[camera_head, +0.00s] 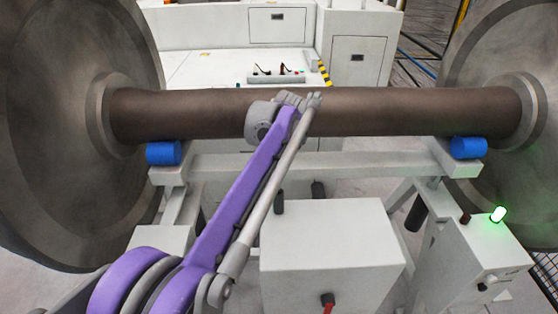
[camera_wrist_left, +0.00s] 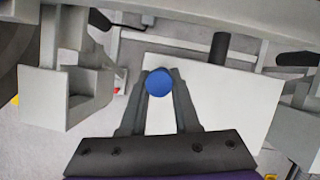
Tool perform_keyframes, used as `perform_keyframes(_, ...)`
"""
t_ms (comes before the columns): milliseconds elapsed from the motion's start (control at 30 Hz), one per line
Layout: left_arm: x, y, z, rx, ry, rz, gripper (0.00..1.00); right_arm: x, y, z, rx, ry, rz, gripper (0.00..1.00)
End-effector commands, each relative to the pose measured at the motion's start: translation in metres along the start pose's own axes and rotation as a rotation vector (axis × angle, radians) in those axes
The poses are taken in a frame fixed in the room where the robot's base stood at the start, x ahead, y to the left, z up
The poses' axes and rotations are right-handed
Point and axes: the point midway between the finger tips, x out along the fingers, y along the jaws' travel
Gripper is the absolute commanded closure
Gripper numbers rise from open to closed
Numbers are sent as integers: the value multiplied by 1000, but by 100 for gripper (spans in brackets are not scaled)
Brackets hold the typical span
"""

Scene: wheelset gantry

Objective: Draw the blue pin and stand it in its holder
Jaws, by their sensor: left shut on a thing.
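In the left wrist view my left gripper (camera_wrist_left: 160,78) is shut on the blue pin (camera_wrist_left: 158,83). Only its round blue end shows, between the two dark fingertips; the rest of the pin is hidden below that end. A white box top lies beneath it in that view. In the head view my purple left arm reaches up to the brown axle, but I cannot make out its gripper or the pin there. I cannot identify the pin's holder in either view. My right gripper is not in view.
The brown axle (camera_head: 390,112) spans between two large wheels, above blue rollers (camera_head: 165,152) on a light grey frame (camera_head: 345,165). A white box (camera_head: 335,245) stands below. At right, a control box (camera_head: 480,255) has a lit green lamp (camera_head: 498,214). A grey bracket (camera_wrist_left: 45,98) stands left of my gripper.

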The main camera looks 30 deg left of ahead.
Motion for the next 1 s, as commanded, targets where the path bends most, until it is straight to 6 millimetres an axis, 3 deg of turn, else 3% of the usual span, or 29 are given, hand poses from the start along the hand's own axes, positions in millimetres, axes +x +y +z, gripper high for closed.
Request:
perform_keyframes(633,15,0,-6,0,0,0,100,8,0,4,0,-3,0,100)
perform_keyframes(667,14,0,-6,0,0,0,65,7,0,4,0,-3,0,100)
perform_keyframes(800,14,0,-6,0,0,0,40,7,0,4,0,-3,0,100)
perform_keyframes(833,14,0,-6,0,0,0,35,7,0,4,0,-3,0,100)
perform_keyframes(1000,14,0,-6,0,0,0,35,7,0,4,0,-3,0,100)
